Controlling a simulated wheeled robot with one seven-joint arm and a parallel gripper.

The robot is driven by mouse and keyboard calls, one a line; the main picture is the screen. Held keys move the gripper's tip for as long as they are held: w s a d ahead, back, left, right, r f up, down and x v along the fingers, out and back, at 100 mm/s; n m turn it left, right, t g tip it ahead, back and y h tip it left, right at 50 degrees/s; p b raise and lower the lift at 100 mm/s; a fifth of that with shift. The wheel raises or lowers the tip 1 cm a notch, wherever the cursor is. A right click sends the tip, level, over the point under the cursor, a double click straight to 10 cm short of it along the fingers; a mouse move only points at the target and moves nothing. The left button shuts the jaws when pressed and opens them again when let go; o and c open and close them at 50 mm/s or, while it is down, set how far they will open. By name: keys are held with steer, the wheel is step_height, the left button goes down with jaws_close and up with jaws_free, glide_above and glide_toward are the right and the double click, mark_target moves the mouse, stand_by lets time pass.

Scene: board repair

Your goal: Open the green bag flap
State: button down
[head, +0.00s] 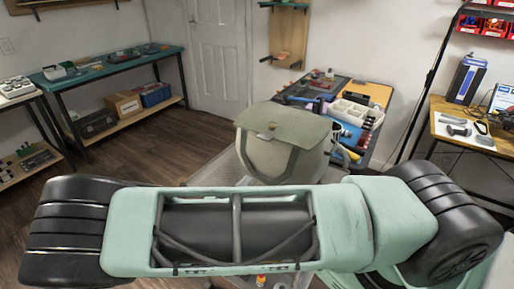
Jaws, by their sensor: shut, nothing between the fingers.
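The green bag (263,158) stands beyond the mint-green and black structure in the foreground, near the middle of the head view. Its olive-green flap (300,128) lies flat over the top, and the inside of the bag cannot be seen. The foreground structure hides the lower part of the bag. My gripper cannot be made out in this view, so its place relative to the flap cannot be told.
A workbench with tools and a white organizer (355,112) stands just behind the bag. A teal-topped bench (100,72) is at the left wall. A wooden table (455,135) with a blue box (466,80) is at the right. Wooden floor (150,150) is clear left of the bag.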

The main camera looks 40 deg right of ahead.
steer(key=p+x, duration=0.1)
steer(key=x, duration=0.6)
steer(key=p+x, duration=0.1)
steer(key=x, duration=0.2)
steer(key=shift+w+r+p, duration=0.2)
steer(key=shift+w+p, duration=0.1)
steer(key=shift+w, duration=0.05)
steer(key=shift+r+p, duration=0.7)
steer(key=shift+r, duration=1.15)
